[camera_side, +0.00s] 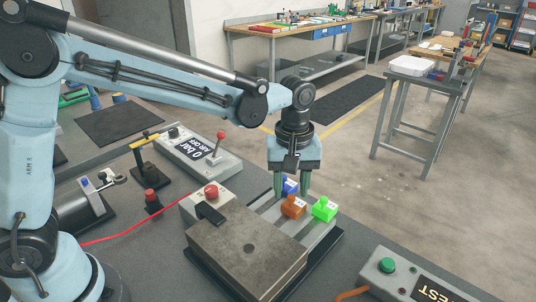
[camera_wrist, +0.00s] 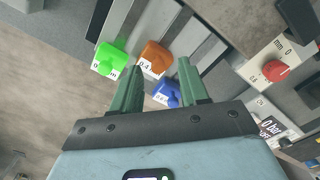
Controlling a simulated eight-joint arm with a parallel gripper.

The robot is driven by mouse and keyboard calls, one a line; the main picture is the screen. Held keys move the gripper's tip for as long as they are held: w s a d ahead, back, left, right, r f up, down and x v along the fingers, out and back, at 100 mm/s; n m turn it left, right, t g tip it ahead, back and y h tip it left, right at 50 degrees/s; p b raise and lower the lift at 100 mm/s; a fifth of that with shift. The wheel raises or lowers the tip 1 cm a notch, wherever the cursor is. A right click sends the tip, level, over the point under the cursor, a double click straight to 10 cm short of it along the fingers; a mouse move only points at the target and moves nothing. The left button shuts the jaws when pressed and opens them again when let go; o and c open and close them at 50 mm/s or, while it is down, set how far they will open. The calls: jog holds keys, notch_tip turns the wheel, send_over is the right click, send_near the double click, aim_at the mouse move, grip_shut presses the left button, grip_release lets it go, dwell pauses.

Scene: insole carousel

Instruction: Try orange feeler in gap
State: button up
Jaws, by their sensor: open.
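The orange feeler (camera_side: 293,207) stands in a grey slotted rack (camera_side: 323,243), between the blue feeler (camera_side: 290,186) and the green feeler (camera_side: 324,209). In the wrist view the orange feeler (camera_wrist: 154,58) carries a label that seems to read 0.4. My gripper (camera_side: 291,193) is open, with its green fingers pointing down near the blue and orange feelers. In the wrist view the blue feeler (camera_wrist: 167,95) appears between the fingers (camera_wrist: 158,66), and the orange one lies just past their tips. I cannot tell the fingers' height above the feelers. The gap is not clearly visible.
A heavy grey metal block (camera_side: 245,247) stands left of the rack. A red knob (camera_side: 211,190) sits on a panel behind it. A control box with a green button (camera_side: 387,265) is at front right, and a 0 bar panel (camera_side: 203,154) with a red-tipped lever stands behind.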

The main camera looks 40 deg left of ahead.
notch_tip(320, 180, up, 10)
jog(key=shift+r, duration=0.2)
dwell(0.4)
jog(key=s+a+f+m+t, duration=0.3)
jog(key=s+a+m, duration=0.1)
jog(key=s+a, duration=0.2)
jog(key=s+a+f+m+t, duration=0.3)
jog(key=s+a+m+t, duration=0.1)
jog(key=s+a+m, duration=0.1)
jog(key=shift+s+a, duration=0.45)
jog(key=shift+a, duration=0.55)
jog(key=shift+r, duration=0.1)
dwell(0.5)
